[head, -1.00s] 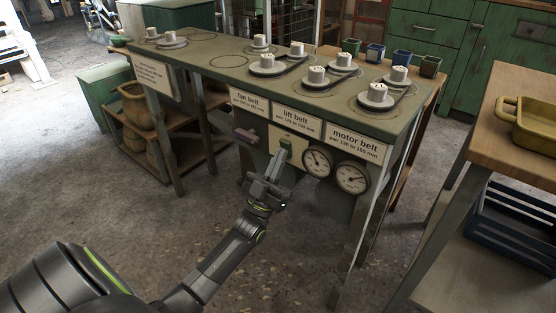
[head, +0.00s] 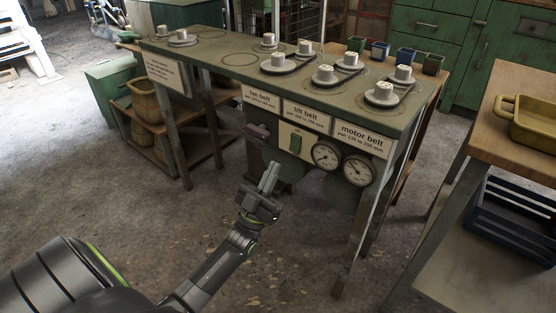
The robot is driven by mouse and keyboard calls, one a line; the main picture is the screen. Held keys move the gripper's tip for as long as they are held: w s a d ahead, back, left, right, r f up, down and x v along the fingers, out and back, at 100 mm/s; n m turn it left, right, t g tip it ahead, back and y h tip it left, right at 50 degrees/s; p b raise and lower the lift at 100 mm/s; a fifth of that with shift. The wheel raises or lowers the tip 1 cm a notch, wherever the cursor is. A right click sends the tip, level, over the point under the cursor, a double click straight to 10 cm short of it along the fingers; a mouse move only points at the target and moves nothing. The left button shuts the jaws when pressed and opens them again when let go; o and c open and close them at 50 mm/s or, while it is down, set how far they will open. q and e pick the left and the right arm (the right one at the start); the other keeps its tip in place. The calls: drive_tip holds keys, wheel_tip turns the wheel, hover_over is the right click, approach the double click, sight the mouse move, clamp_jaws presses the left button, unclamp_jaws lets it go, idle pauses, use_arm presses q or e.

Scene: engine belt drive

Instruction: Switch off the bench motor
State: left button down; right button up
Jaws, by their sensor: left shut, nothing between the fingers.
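The green-topped bench (head: 215,82) carries several pulleys, some joined by dark belts. My right gripper does not show.
A wooden table (head: 525,148) with a yellow tray (head: 530,112) stands at the right. The floor before the bench is clear.

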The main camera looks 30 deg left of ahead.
use_arm(q)
drive_tip(key=s+f, duration=0.3)
drive_tip(key=s, duration=0.2)
drive_tip(key=shift+a+f, duration=0.2)
drive_tip(key=shift+f, duration=0.1)
drive_tip(key=shift+d+r, duration=0.1)
